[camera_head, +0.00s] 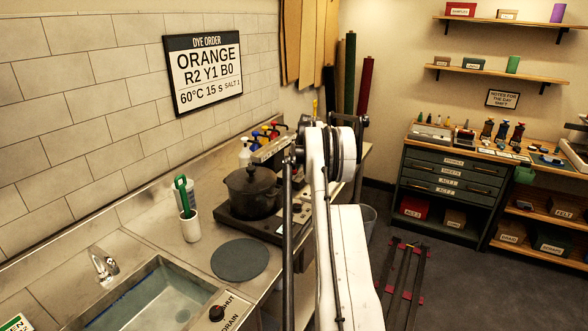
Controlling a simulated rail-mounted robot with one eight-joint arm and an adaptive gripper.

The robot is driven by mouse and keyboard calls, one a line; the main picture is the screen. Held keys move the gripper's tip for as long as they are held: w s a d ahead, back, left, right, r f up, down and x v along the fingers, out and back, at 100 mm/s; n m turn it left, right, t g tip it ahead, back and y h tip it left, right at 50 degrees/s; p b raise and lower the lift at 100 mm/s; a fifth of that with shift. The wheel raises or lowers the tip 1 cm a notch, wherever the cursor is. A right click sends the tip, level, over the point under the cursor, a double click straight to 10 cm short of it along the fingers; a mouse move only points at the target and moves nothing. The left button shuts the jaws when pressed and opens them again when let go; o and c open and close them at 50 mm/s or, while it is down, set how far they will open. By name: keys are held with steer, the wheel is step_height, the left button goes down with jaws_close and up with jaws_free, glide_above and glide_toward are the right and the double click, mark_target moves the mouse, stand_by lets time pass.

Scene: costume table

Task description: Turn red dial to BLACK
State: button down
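I cannot make out a red dial for certain. A dark hotplate (233,226) on the steel counter carries a lidded black pot (251,192). Small dark knobs show at its right side, partly hidden by my arm. Pump bottles with red, blue and yellow tops (272,131) stand behind the pot, and a labelled plate (270,150) in front of them has small print I cannot read. My white arm rises through the middle of the view and bends over the counter's right part. My gripper is not visible; the arm hides that area.
A steel sink (160,296) with a SHUT/DRAIN knob (216,313) is at the lower left. A wall sign (211,74) reads ORANGE R2 Y1 B0. A drawer cabinet (452,181) stands at right.

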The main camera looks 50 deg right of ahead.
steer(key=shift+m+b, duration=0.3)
steer(key=shift+b, duration=0.05)
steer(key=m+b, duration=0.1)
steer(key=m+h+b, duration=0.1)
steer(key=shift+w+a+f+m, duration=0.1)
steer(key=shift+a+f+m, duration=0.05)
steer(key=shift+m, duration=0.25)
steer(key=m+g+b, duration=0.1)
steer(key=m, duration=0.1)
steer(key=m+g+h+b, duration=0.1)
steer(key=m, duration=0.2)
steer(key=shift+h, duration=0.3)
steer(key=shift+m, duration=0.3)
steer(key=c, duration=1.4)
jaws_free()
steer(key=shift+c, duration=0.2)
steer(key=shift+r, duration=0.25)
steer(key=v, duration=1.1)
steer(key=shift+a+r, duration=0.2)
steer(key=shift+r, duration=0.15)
